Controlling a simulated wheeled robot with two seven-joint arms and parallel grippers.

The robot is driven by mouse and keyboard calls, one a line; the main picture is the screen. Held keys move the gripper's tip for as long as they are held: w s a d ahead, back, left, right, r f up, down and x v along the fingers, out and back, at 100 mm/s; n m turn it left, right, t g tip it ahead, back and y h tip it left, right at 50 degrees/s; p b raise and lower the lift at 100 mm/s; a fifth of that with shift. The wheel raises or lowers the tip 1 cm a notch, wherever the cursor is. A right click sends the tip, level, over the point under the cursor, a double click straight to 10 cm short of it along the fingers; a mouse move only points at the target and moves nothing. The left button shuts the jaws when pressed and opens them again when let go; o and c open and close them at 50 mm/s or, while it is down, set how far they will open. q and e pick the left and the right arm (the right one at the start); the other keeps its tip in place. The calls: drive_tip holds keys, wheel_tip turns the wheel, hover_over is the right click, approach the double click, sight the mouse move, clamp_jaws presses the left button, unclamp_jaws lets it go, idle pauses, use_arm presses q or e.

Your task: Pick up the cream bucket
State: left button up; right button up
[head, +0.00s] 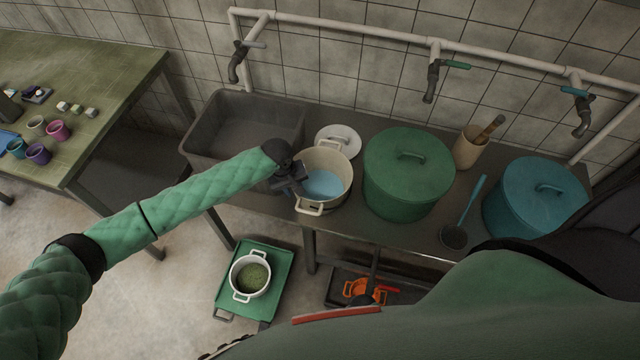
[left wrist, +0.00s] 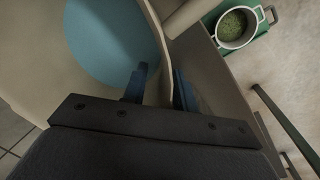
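The cream bucket (head: 341,163) stands upright on the dark metal table, with pale blue inside it and a handle on its near and far sides. My left gripper (head: 297,186) is at its left rim in the head view. The inner finger is inside the bucket. The fingertips are partly hidden in the head view. My right gripper is not in view.
A green lidded pot (head: 408,185) stands close right of the bucket, a white lid (head: 338,141) behind it, and a grey basin (head: 232,122) to the left. A pipe with taps (head: 350,28) runs above. A white pot (head: 249,277) sits on a low green stand.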

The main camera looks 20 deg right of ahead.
use_arm(q)
clamp_jaws()
drive_tip(key=shift+r, duration=0.1)
idle(1.2)
